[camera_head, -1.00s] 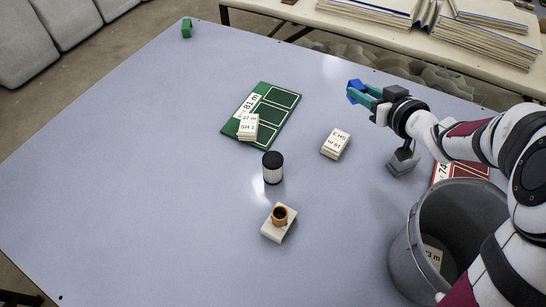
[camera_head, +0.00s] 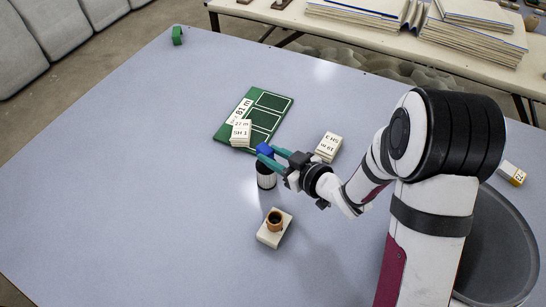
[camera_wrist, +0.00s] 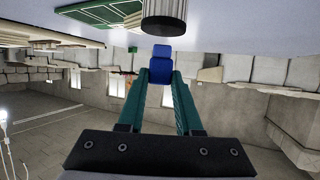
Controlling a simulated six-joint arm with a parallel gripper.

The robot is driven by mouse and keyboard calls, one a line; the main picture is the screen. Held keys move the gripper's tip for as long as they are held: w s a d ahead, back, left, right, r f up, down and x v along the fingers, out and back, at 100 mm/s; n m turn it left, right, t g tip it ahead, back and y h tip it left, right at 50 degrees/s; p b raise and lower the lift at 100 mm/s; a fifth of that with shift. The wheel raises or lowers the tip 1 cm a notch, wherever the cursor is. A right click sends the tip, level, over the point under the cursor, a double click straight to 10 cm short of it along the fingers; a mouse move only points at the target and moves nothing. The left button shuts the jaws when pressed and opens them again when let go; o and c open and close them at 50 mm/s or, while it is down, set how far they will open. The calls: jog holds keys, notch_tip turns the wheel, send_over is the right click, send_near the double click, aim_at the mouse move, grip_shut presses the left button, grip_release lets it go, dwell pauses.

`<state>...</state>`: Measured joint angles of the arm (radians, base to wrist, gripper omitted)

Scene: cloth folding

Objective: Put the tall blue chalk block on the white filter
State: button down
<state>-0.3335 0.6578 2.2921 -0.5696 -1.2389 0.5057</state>
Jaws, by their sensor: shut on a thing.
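The tall blue chalk block (camera_head: 265,149) is held between the teal fingertips of my gripper (camera_head: 272,157), above the table. It also shows between the fingers (camera_wrist: 160,76) in the wrist view, where the block (camera_wrist: 161,66) sticks out past the tips. The white filter (camera_head: 266,180) is a ribbed cylinder with a black top, upright on the table. In the head view the block appears just above the filter's black top and partly overlaps it. In the wrist view the filter (camera_wrist: 166,8) hangs in the upper middle, with a small gap to the block.
A green board (camera_head: 222,133) with white cards (camera_head: 241,128) lies behind the filter. A stack of cards (camera_head: 328,147) is to the right. A grey bin (camera_head: 510,255) is at right.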

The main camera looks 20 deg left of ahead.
jog(key=shift+f, duration=0.65)
jog(key=shift+f, duration=0.15)
jog(key=c, duration=0.6)
grip_release()
jog(key=shift+d+r, duration=0.25)
jog(key=shift+r, duration=0.05)
jog(key=v, duration=1.1)
jog(key=shift+s+d, duration=0.15)
jog(key=shift+d, duration=0.05)
